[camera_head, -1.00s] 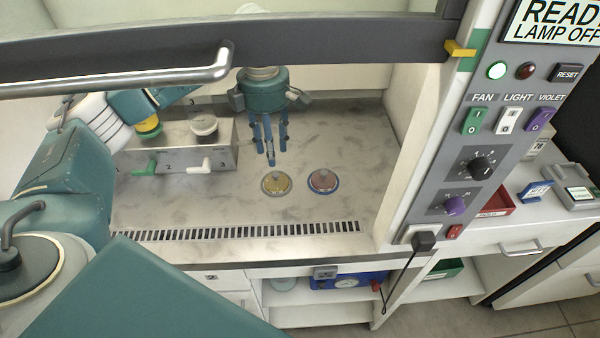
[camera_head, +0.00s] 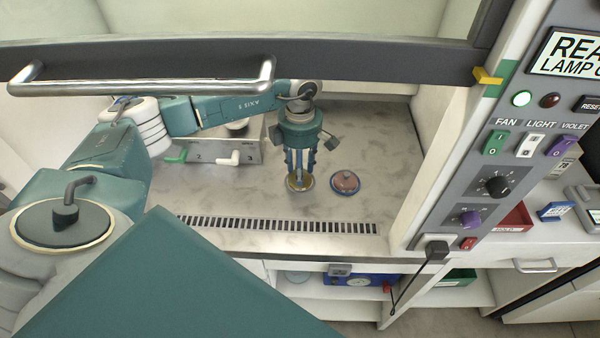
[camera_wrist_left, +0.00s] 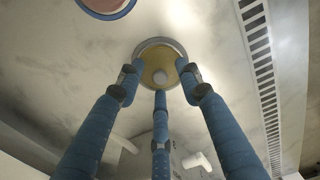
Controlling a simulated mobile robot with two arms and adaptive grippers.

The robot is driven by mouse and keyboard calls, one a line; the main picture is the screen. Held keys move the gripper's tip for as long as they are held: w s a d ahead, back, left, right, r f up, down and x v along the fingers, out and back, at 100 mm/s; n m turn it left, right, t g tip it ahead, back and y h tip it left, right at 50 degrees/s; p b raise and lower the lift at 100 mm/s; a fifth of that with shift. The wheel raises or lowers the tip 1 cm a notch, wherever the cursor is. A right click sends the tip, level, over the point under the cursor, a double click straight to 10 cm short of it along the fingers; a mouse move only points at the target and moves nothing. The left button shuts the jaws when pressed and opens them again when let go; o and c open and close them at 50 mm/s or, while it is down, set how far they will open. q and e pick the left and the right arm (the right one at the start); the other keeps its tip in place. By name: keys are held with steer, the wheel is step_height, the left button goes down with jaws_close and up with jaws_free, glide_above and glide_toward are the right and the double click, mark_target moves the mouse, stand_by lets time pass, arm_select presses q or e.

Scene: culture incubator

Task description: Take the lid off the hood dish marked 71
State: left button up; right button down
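A round dish with a yellow lid (camera_head: 293,184) stands on the hood floor, partly covered by my fingers. It also shows in the left wrist view (camera_wrist_left: 147,52), with a pale knob near its middle. A second dish with a reddish lid (camera_head: 345,182) stands just to its right, and its edge shows in the wrist view (camera_wrist_left: 104,4). I cannot read a number on either. My left gripper (camera_head: 299,178) points down over the yellow dish. Its three blue fingers (camera_wrist_left: 160,82) are spread around the knob, with nothing visibly clamped. My right gripper is not in view.
A metal block (camera_head: 215,152) with green and white taps stands at the back left. A slotted vent (camera_head: 280,224) runs along the hood's front edge. The raised sash with its handle (camera_head: 150,88) crosses above my arm. The control panel (camera_head: 500,170) borders the right side.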

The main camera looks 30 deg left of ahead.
arm_select(q)
steer(key=c, duration=0.8)
steer(key=shift+c, duration=0.2)
